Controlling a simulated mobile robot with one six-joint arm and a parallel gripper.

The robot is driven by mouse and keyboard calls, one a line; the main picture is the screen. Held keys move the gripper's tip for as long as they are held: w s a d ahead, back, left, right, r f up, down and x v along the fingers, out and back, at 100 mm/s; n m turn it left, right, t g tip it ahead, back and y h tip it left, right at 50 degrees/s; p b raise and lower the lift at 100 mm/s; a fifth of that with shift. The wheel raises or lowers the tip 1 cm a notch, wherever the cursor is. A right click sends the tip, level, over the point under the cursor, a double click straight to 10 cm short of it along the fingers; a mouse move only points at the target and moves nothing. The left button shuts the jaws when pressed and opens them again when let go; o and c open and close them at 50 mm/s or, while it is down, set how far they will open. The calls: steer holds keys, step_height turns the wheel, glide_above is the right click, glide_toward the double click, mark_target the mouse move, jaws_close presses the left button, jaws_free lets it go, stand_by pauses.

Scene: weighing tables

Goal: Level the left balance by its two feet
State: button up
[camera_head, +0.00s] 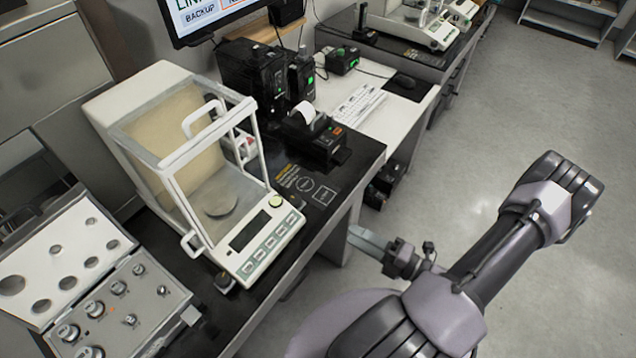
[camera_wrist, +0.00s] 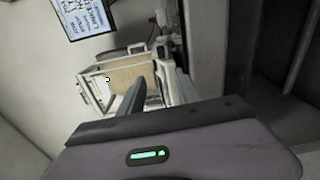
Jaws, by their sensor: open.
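The left balance (camera_head: 262,240) is white with a clear draft shield and a round pan. It stands on the black table (camera_head: 310,210) at centre left. A round yellowish bubble-like disc (camera_head: 275,201) shows on its front panel; the bubble's position is too small to read. A dark foot knob (camera_head: 224,281) shows at its front left corner; I cannot make out the other foot. My gripper (camera_head: 362,241) is open and empty, right of the balance and apart from it, beyond the table's front edge. In the wrist view the balance (camera_wrist: 130,72) appears beyond my gripper (camera_wrist: 163,88).
An open weight case (camera_head: 120,305) lies left of the balance. A printer (camera_head: 318,138) and dark devices (camera_head: 252,75) stand behind its right side, under a monitor (camera_head: 205,15). Another balance (camera_head: 425,22) stands at the back. The floor (camera_head: 470,130) at right is clear.

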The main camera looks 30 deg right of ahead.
mark_target(301, 204)
steer(key=shift+m+h, duration=0.3)
steer(key=shift+m, duration=0.1)
steer(key=b+x, duration=0.4)
steer(key=x, duration=1.3)
steer(key=shift+w+f, duration=0.1)
steer(key=shift+w, duration=0.05)
jaws_close()
